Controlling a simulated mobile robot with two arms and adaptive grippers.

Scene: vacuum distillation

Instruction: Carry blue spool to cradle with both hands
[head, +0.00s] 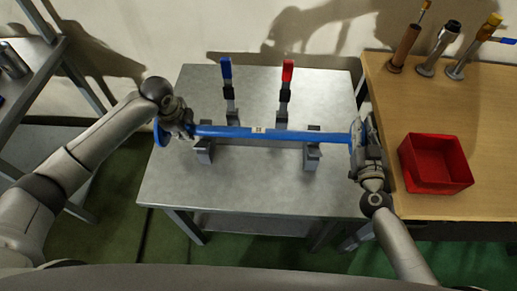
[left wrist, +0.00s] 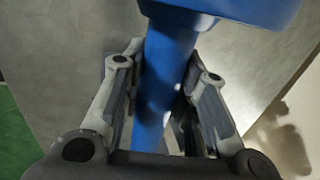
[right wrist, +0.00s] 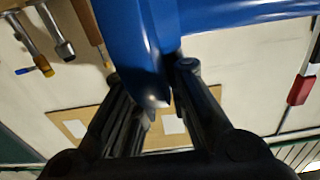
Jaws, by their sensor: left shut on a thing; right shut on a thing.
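The blue spool (head: 285,134), a long pipe with an end flange (head: 159,133), spans the metal table from left to right. My left gripper (head: 188,128) is shut on the pipe near its left end. The left wrist view shows its fingers (left wrist: 160,95) on both sides of the blue pipe (left wrist: 165,70). My right gripper (head: 358,138) is shut on the spool's right end flange; its fingers pinch the blue flange rim (right wrist: 145,50). The cradle's two grey supports (head: 204,156) (head: 312,160) lie under the pipe's line. Whether the pipe touches them I cannot tell.
Behind the pipe stand a blue-handled clamp (head: 227,78) and a red-handled clamp (head: 287,80). A wooden bench (head: 440,120) at right holds a red bin (head: 435,163) and several tools. A dark shelf (head: 30,90) stands at left. The front of the metal table (head: 255,190) is clear.

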